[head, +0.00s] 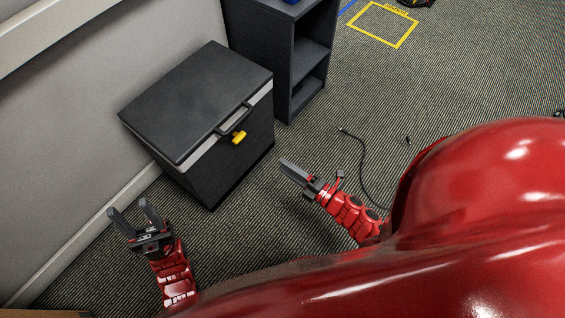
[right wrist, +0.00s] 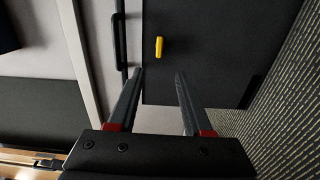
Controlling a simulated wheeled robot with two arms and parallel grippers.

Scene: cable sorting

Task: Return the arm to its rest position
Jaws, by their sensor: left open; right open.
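My left gripper (head: 128,207) is open and empty at the lower left of the head view, with its two fingers apart. It is in front of the left side of a black box with a closed lid (head: 200,95). My right gripper (head: 286,169) is to the right of that box and apart from it, seen from the side. In the right wrist view its fingers (right wrist: 159,72) are spread with nothing between them. They point towards the box's dark front (right wrist: 215,50) and its yellow latch (right wrist: 159,47).
A dark open shelf unit (head: 305,55) stands behind the box. A thin black cable (head: 363,165) lies on the carpet near my right arm. A yellow floor marking (head: 382,44) is at the top. A grey wall (head: 60,130) bounds the left.

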